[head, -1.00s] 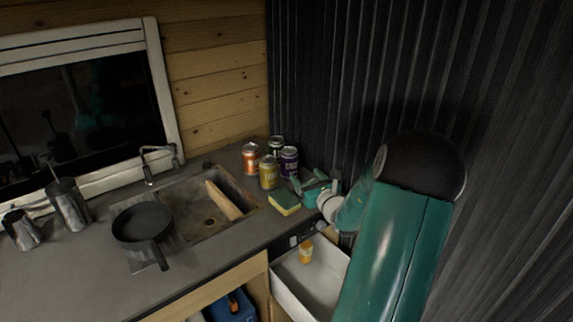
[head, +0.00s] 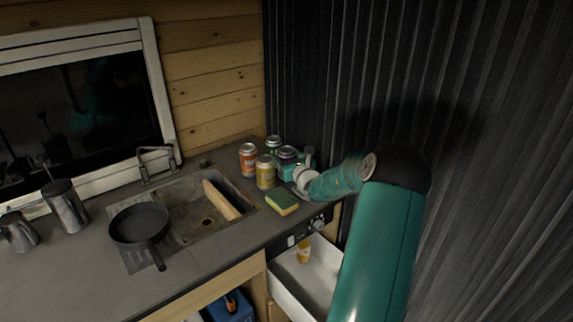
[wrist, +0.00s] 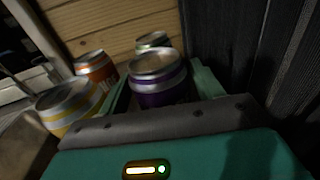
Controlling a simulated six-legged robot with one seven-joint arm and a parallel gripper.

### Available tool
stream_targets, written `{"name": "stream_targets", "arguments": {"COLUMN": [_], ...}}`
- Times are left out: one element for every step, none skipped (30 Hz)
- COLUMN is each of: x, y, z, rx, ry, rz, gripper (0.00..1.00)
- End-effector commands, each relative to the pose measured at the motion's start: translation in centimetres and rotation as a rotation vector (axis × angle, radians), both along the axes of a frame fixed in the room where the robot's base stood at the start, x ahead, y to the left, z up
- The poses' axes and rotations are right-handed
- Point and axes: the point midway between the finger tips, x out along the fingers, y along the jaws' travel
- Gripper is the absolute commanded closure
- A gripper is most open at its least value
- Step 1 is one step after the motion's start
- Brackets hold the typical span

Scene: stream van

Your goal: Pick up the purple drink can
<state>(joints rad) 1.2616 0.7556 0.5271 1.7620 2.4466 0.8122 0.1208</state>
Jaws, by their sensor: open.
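The purple drink can (wrist: 158,84) stands upright in the wrist view, between the two teal fingers of my gripper (wrist: 160,88). The fingers are apart, one on each side of the can; I cannot tell whether either touches it. In the head view the purple can (head: 287,153) shows only its upper part, with my gripper (head: 292,165) around and in front of it at the counter's back right corner.
A yellow can (head: 265,172), an orange can (head: 248,158) and a dark green can (head: 273,143) stand close beside it. A sponge (head: 282,202) lies in front. The corrugated wall (head: 330,80) is close on the right. An open drawer (head: 290,290) holds a small orange bottle.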

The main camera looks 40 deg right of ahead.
Motion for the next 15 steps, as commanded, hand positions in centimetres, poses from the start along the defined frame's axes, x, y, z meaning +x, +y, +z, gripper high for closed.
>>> {"name": "stream_targets", "arguments": {"x": [0.26, 0.33, 0.36, 0.36, 0.34, 0.33, 0.33, 0.33, 0.32, 0.32, 0.32, 0.31, 0.31, 0.31, 0.33], "y": [-0.09, -0.11, -0.12, -0.12, -0.11, -0.11, -0.11, -0.11, -0.1, -0.11, -0.11, -0.11, -0.11, -0.11, -0.12], "z": [-0.01, -0.01, 0.01, 0.01, 0.02, 0.01, 0.02, 0.02, 0.02, 0.02, 0.01, 0.01, 0.01, 0.01, 0.12], "rx": [0.0, 0.0, 0.0, 0.0, 0.0, 0.0, 0.0, 0.0, 0.0, 0.0, 0.0, 0.0, 0.0, 0.0, -0.002], "ry": [0.0, 0.0, 0.0, 0.0, 0.0, 0.0, 0.0, 0.0, 0.0, 0.0, 0.0, 0.0, 0.0, 0.0, -0.002], "rz": [0.0, 0.0, 0.0, 0.0, 0.0, 0.0, 0.0, 0.0, 0.0, 0.0, 0.0, 0.0, 0.0, 0.0, 0.0], "gripper": [0.34, 0.34, 0.34, 0.34, 0.34, 0.34, 0.34, 0.36, 0.44, 0.5, 0.56, 0.63, 0.69, 0.75, 0.78]}}
